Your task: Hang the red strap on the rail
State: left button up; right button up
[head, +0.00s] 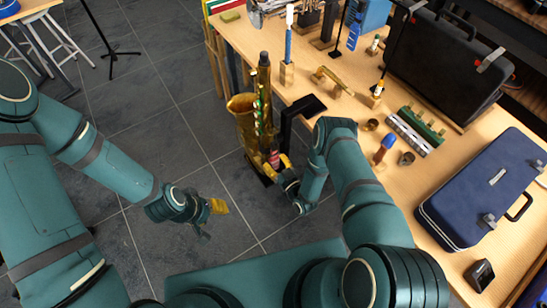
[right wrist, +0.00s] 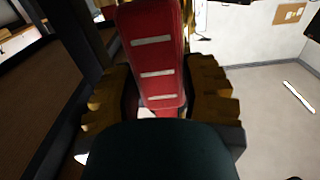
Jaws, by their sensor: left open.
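The red strap (head: 274,157) shows as a small red patch beside the gold saxophone in the head view. In the right wrist view the red strap (right wrist: 155,60) stands large, with pale cross stripes, between the jaws. My right gripper (head: 278,166) is shut on it; its yellow ridged fingers (right wrist: 160,100) lie on either side. A black bracket (head: 292,112) at the table's edge, just above the right gripper, looks like the rail. My left gripper (head: 216,207) is open and empty over the floor, well left of the strap.
The saxophone (head: 245,115) stands upright close beside the right gripper. The wooden table (head: 345,110) carries small instruments, a black case (head: 445,65) and a blue case (head: 480,190). The tiled floor (head: 165,85) around the left gripper is clear.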

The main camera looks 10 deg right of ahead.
jog(key=shift+r, duration=0.2)
jog(key=shift+r+p, duration=1.1)
jog(key=shift+r, duration=0.1)
jog(key=p+v, duration=0.2)
jog(key=v, duration=0.5)
dwell(0.6)
